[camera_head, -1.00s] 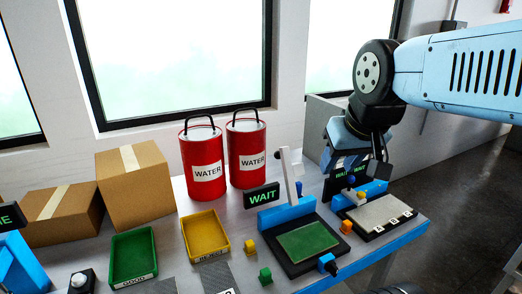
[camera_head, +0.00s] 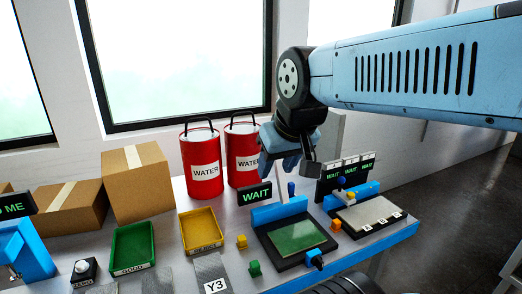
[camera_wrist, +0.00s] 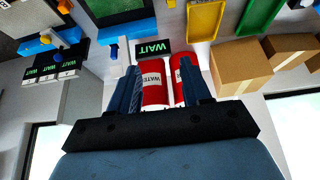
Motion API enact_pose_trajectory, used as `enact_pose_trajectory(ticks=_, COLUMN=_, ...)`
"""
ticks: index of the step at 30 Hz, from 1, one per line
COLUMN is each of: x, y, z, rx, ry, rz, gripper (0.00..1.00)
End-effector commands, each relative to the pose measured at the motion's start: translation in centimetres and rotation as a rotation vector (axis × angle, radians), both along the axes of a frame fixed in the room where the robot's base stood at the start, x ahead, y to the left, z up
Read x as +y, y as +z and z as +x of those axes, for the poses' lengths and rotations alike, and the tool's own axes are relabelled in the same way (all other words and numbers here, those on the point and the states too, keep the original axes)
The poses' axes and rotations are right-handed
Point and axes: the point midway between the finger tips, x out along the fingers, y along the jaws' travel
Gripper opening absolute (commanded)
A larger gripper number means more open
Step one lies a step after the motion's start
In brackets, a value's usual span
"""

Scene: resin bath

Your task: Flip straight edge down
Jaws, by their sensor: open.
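The straight edge (camera_head: 291,190) appears as a narrow upright piece at the back of the station with the green plate (camera_head: 299,237), rising from its blue block (camera_head: 280,212). Its upper part is hidden behind my gripper in the head view. In the wrist view a narrow pale upright piece (camera_wrist: 115,54), likely the straight edge, stands beside the WAIT sign (camera_wrist: 153,48). My gripper (camera_head: 289,165) is open and empty, above and close to the station's back. In the wrist view its two fingers (camera_wrist: 163,82) are apart, with only background between them. I cannot tell whether a finger touches the straight edge.
Two red water cans (camera_head: 202,165) (camera_head: 242,155) stand behind the station. A second station with a grey plate (camera_head: 368,214) and WAIT signs (camera_head: 345,172) is to the right. Yellow (camera_head: 201,247) and green (camera_head: 114,264) trays and cardboard boxes (camera_head: 143,190) are to the left.

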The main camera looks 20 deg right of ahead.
Motion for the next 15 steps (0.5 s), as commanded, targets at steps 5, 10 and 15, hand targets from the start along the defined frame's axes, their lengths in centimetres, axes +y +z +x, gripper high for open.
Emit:
enact_pose_trajectory(ticks=5, x=-0.2, y=0.8, z=1.1, rx=0.034, ry=0.008, rz=-0.015, gripper=0.54)
enact_pose_trajectory(ticks=10, x=0.6, y=2.5, z=4.1, rx=0.123, ry=0.030, rz=-0.054, gripper=0.54)
enact_pose_trajectory(ticks=15, x=-0.4, y=4.2, z=7.9, rx=0.231, ry=0.054, rz=-0.096, gripper=0.54)
